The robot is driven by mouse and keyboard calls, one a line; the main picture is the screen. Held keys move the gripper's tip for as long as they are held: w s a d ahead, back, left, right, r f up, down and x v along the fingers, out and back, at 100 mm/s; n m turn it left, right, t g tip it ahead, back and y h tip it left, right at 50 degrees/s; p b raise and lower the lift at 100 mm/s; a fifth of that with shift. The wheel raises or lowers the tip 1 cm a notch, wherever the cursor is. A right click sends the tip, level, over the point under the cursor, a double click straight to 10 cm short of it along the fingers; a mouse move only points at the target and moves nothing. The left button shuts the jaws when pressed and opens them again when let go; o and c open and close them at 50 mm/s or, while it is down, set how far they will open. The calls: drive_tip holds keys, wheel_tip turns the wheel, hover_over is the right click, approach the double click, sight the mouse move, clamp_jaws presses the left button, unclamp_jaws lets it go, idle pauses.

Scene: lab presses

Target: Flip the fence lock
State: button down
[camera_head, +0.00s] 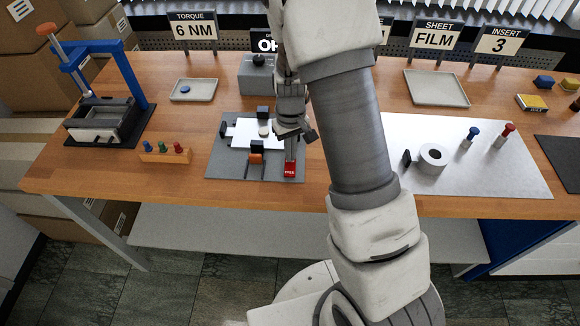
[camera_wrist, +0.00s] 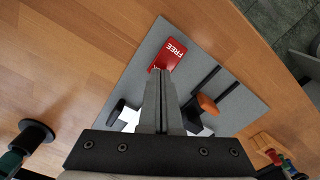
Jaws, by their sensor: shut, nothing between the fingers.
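A red plate (camera_head: 290,169) lies near the front right of a grey mat (camera_head: 222,165). In the wrist view the red plate (camera_wrist: 173,50) reads "FREE" at its upper end; its lower end is hidden by my fingertips. My gripper (camera_wrist: 160,72) is shut and empty, its tips overlapping the plate's lower edge in this view. I cannot tell whether they touch it. My gripper also shows in the head view (camera_head: 291,157), behind the plate. An orange piece on a black block (camera_head: 256,158) stands on the mat left of the gripper; the orange piece also shows in the wrist view (camera_wrist: 207,104).
A white sheet (camera_head: 243,132) and a black block (camera_head: 262,112) are on the mat. A blue press (camera_head: 130,75) and a wooden block with colored pegs (camera_head: 165,152) stand left. A grey plate (camera_head: 500,170) with a white roll (camera_head: 433,157) lies right. Bare wood surrounds the mat.

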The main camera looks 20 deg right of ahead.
drive_tip(key=shift+f+b, duration=0.4)
drive_tip(key=shift+f, duration=0.15)
drive_tip(key=shift+r+p, duration=2.4)
drive_tip(key=shift+r, duration=1.15)
